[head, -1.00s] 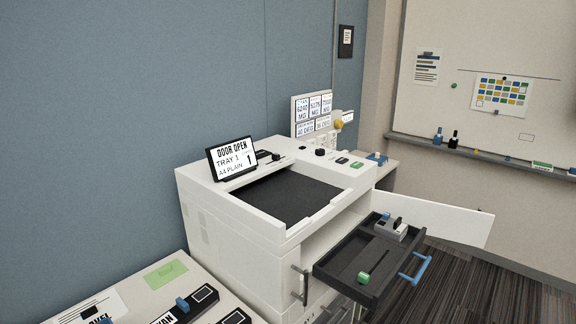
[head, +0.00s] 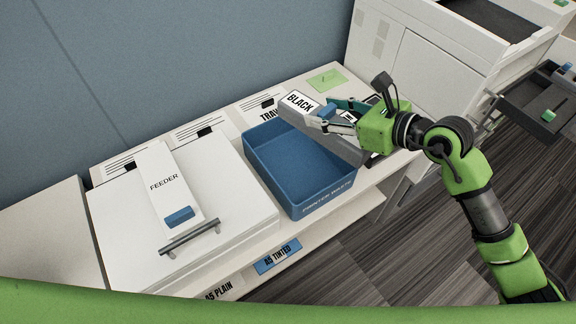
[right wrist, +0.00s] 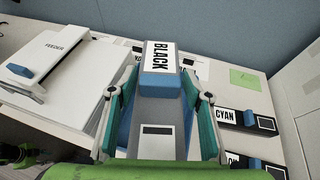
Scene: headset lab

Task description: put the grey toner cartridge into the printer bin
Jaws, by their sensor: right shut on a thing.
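The grey toner cartridge (head: 302,117) has a white label reading BLACK and a blue grip. My right gripper (head: 334,117) is shut on it. In the right wrist view the cartridge (right wrist: 158,110) lies between the two teal fingers of the gripper (right wrist: 156,88), label end pointing away. The blue printer bin (head: 256,150), marked PRINTER WASTE, stands on the counter and looks empty. The cartridge is at the bin's right rim, its label end over the far right corner; I cannot tell whether they touch.
A white feeder unit (head: 165,180) with a bar handle stands left of the bin. The printer (head: 420,70) is at the right, with a dark tray (head: 535,120) pulled out. In the right wrist view, a cyan cartridge (right wrist: 243,120) lies right of the gripper.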

